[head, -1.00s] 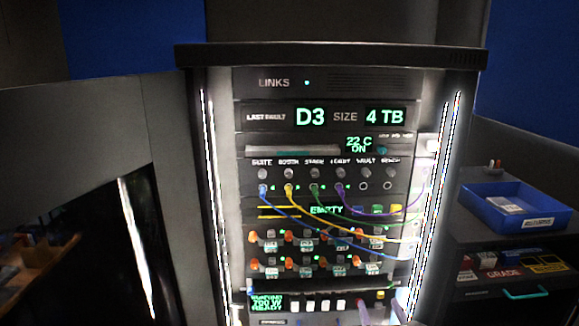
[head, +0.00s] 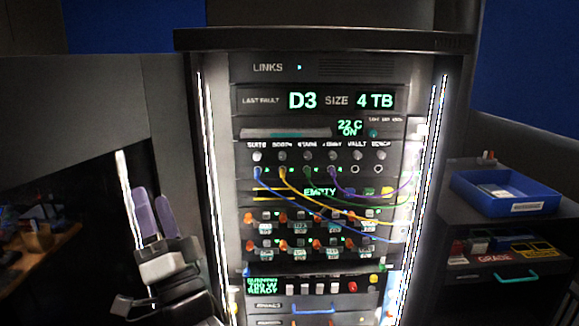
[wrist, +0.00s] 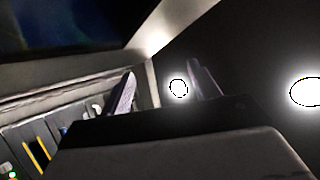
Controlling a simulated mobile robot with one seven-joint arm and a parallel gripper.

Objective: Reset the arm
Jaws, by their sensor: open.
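My gripper (head: 153,216) is at the lower left of the head view, in front of the dark glossy panel left of the rack. Its two purple-grey fingers point up and stand apart with nothing between them. In the wrist view my gripper (wrist: 160,88) shows the same two fingers, open and empty, with a dark surface and bright round lights beyond. The lit equipment rack (head: 320,40) stands upright in the middle of the head view, to the right of my gripper and apart from it.
Blue, yellow, green and purple cables hang across the rack front from a row of jacks (head: 305,170). A blue bin (head: 505,195) sits on a shelf at the right, above a drawer with a teal handle (head: 516,275). A wooden surface (head: 40,255) is at far left.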

